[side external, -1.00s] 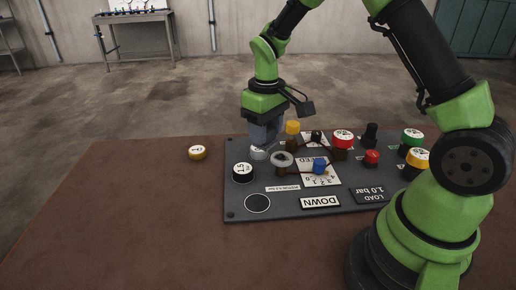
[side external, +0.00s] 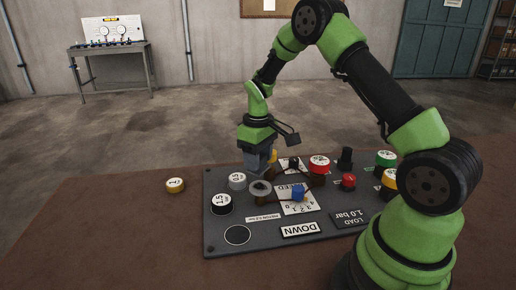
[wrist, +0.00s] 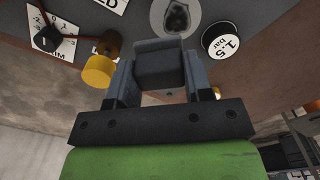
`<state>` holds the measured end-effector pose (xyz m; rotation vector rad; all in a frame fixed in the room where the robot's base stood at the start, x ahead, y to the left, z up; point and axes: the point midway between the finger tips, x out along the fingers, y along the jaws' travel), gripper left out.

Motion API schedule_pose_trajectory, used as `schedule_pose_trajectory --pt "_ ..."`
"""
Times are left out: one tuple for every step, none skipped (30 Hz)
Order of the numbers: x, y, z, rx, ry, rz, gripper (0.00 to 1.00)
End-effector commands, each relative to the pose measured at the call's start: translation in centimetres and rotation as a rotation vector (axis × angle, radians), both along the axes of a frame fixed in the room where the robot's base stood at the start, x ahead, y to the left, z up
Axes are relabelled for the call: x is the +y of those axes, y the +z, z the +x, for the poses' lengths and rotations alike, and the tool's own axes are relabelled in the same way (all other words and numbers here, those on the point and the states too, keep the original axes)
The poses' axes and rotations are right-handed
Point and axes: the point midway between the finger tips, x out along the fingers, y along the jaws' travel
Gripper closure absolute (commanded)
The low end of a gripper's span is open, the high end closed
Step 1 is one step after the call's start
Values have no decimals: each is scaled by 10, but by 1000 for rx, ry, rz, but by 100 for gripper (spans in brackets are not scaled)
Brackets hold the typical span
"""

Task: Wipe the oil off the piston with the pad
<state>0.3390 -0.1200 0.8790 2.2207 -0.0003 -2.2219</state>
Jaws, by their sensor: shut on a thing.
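In the side view my gripper is just behind the piston and above the panel. The pad's underside is hidden, and I cannot tell whether it touches anything.
A yellow knob (wrist: 98,71) is close beside my gripper. A blue knob (side external: 298,194) and red cap (side external: 319,164) are right.

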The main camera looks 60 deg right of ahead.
Motion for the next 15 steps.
schedule_pose_trajectory --pt "0 -5 0 3 0 1 73" --pt "0 -8 0 3 0 1 73" --pt "0 -12 0 2 0 1 73" --pt "0 -14 0 3 0 2 73" --pt "0 -17 0 3 0 2 73" --pt "0 -24 -1 4 0 2 73" --pt "0 -30 -1 5 0 2 73" --pt "2 -33 -2 5 1 2 72" --pt "5 -30 -4 2 2 1 76" --pt "7 -31 -6 3 3 1 76" --pt "9 -30 -8 2 2 1 76" --pt "11 -30 -11 2 1 1 76" --pt "13 -31 -13 3 0 2 76" --pt "15 -30 -15 2 1 1 76" --pt "18 -30 -17 3 2 1 76"
